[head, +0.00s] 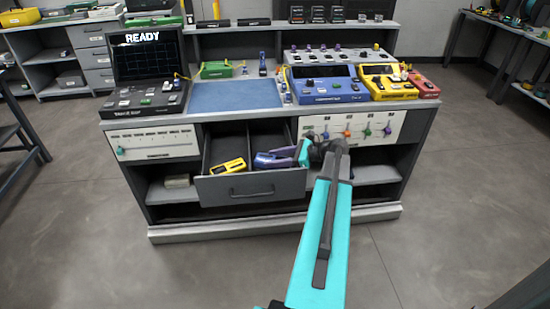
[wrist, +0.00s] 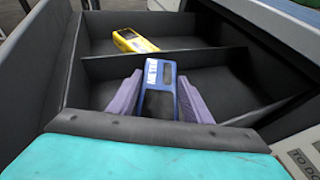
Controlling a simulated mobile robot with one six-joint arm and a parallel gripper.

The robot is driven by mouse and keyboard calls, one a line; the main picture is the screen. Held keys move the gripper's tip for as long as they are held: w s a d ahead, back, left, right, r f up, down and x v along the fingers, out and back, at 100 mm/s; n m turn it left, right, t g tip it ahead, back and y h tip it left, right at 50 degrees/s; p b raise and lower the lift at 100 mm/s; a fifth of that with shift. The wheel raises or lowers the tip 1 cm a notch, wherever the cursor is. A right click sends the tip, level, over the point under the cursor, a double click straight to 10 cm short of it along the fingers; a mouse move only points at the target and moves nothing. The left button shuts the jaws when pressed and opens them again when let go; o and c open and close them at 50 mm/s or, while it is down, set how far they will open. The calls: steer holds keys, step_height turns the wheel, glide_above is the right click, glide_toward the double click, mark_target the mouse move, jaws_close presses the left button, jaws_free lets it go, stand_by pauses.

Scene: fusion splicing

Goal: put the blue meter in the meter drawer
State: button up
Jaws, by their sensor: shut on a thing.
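The meter drawer (head: 250,187) is pulled out of the bench and has a divider (wrist: 165,60) down its middle. A yellow meter (head: 228,167) lies in its left compartment; it also shows in the wrist view (wrist: 133,40). My gripper (wrist: 160,88), with purple fingers, is shut on the blue meter (wrist: 158,74) and holds it inside the right compartment. The blue meter (head: 265,160) also shows in the head view, at the fingertips. I cannot tell whether it touches the drawer floor. Its lower end is hidden between the fingers.
The bench top bears a blue mat (head: 235,96), a splicer with a READY screen (head: 148,55), and blue (head: 325,85) and yellow (head: 388,82) instruments. A panel of coloured sliders (head: 350,130) is right of the drawer, behind my arm. The floor in front is clear.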

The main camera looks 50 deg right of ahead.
steer(key=o, duration=1.3)
steer(key=shift+f, duration=0.1)
steer(key=shift+c, duration=0.2)
steer(key=shift+d, duration=0.1)
steer(key=shift+r, duration=0.45)
steer(key=v, duration=1.2)
steer(key=shift+r, duration=0.3)
